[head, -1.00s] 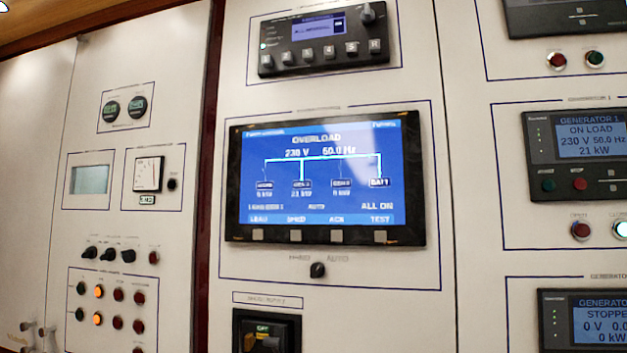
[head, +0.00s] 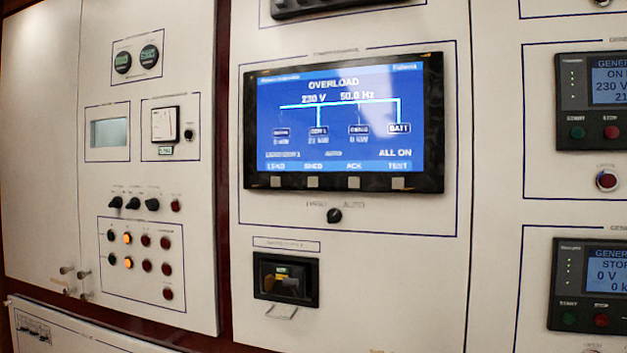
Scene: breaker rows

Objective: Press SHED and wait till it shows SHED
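The power management screen (head: 342,122) is set in a white panel in the head view. It reads OVERLOAD, 230 V, 50.0 Hz, and ALL ON at the lower right. Along its bottom edge are the labels LEAD, SHED, ACK and TEST, with a square grey button under each. The SHED button (head: 313,183) is the second from the left, below the SHED label (head: 313,166). Neither of my grippers is in view.
A HAND/AUTO knob (head: 334,216) sits below the screen, and a breaker (head: 286,280) in a dark frame below that. Generator controllers (head: 592,100) are at the right. Indicator lamps (head: 127,238) and switches are on the left panel. Nothing blocks the screen.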

